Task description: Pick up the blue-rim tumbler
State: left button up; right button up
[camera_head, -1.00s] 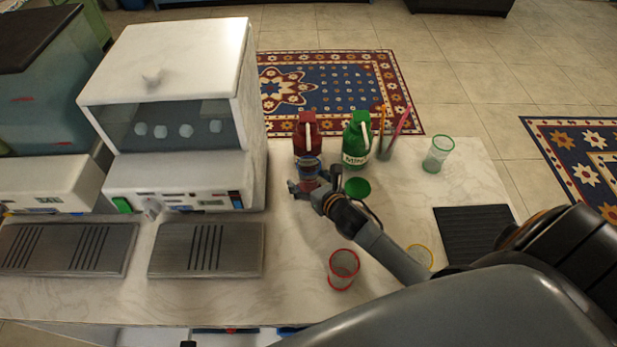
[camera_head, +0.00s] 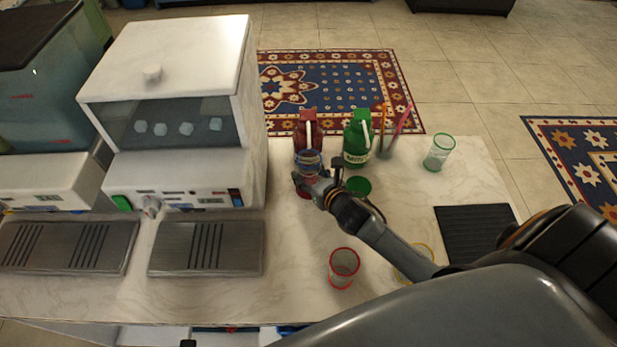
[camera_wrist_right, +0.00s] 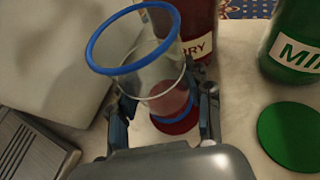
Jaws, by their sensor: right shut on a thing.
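The blue-rim tumbler (camera_head: 308,158) is clear glass and stands in front of the red bottle (camera_head: 306,128) in the head view. In the right wrist view the tumbler (camera_wrist_right: 140,65) fills the upper middle, its blue rim towards the upper left. My right gripper (camera_head: 318,183) is shut on the tumbler, with a finger on each side in the right wrist view (camera_wrist_right: 163,103). A red disc (camera_wrist_right: 178,122) shows below and behind the glass. I cannot tell for sure whether the tumbler's base is clear of the counter. My left gripper is not in view.
A green bottle (camera_head: 356,140) and green disc (camera_head: 358,186) are close right of the gripper. A red-rim tumbler (camera_head: 343,266) stands in front, a green-rim tumbler (camera_head: 439,153) far right. A yellow-rim glass (camera_head: 424,253) is partly behind my arm. A white dispenser (camera_head: 180,110) stands left.

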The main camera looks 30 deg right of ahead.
jog(key=shift+r, duration=0.8)
jog(key=s+d+b, duration=0.1)
jog(key=s+d, duration=0.1)
jog(key=d, duration=0.3)
jog(key=s+d+b, duration=0.2)
jog(key=s+d, duration=0.1)
jog(key=d, duration=0.2)
jog(key=s+d+b, duration=0.1)
jog(key=s+d, duration=0.1)
jog(key=d, duration=0.3)
jog(key=shift+s+d+f+b, duration=0.1)
jog(key=shift+s+d+b, duration=0.1)
jog(key=shift+b, duration=0.1)
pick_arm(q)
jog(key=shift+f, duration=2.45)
pick_arm(e)
jog(key=shift+s+d, duration=0.2)
jog(key=shift+d, duration=0.25)
jog(key=shift+a, duration=0.1)
